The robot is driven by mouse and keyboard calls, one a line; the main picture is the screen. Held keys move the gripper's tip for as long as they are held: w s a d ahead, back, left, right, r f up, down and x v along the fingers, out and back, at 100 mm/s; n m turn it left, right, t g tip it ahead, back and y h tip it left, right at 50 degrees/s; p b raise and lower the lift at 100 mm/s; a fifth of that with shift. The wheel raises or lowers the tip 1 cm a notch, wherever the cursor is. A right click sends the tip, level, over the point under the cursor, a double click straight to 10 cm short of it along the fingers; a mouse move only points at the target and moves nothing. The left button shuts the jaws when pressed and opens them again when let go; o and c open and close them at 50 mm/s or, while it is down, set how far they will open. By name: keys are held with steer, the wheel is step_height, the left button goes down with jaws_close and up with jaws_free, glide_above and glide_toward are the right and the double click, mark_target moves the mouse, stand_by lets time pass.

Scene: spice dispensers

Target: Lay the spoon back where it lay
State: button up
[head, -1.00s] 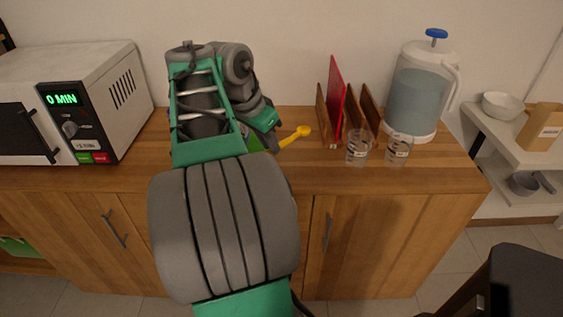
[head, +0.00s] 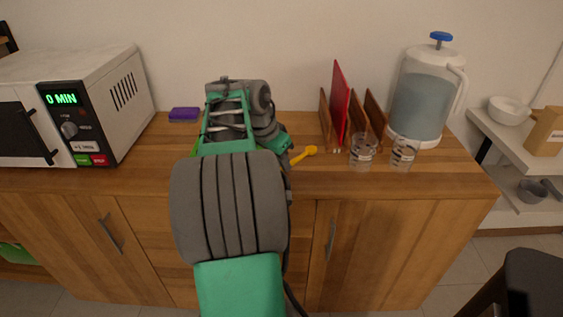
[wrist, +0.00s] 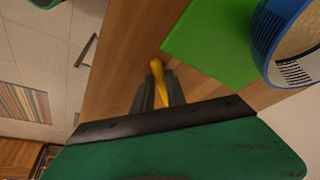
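The yellow spoon (head: 304,154) shows in the head view just right of my wrist, over the wooden counter, its rounded end pointing right. In the wrist view the spoon (wrist: 157,66) lies between the two grey fingers of my gripper (wrist: 161,80), which are closed against it on both sides. Part of it is hidden by the fingers. In the head view my arm hides the fingertips. I cannot tell whether the spoon touches the counter (head: 240,184).
A green board (wrist: 214,42) and a blue-rimmed round container (wrist: 286,40) are close by in the wrist view. Right of the spoon are a rack with a red board (head: 340,100), two glasses (head: 363,150) (head: 404,153) and a water dispenser (head: 421,100). A microwave (head: 105,105) stands left.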

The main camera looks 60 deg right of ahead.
steer(key=o, duration=0.4)
steer(key=p+v, duration=0.4)
steer(key=v, duration=0.8)
steer(key=w+a+f+n+t, duration=0.1)
steer(key=w+a+f+n, duration=0.3)
steer(key=a, duration=0.5)
steer(key=w+a+f+n+t, duration=0.1)
steer(key=w+a+n+t, duration=0.1)
steer(key=w+a+n, duration=0.5)
steer(key=s+a+f+n+y, duration=0.1)
steer(key=a+f+n, duration=0.2)
steer(key=a, duration=0.5)
steer(key=s+a+f+n+y, duration=0.2)
steer(key=a+f+n, duration=0.1)
steer(key=a, duration=0.5)
steer(key=s+a+f+n+y, duration=0.1)
steer(key=a+f+n, duration=0.3)
steer(key=a, duration=0.4)
steer(key=shift+s+a+n+t, duration=0.3)
steer(key=shift+s+a+n, duration=0.1)
steer(key=shift+s, duration=0.1)
step_height(320, 180, up, 15)
steer(key=w+t+p, duration=0.1)
steer(key=p, duration=1.1)
steer(key=shift+w+f+p, duration=0.2)
steer(key=shift+w+p, duration=0.1)
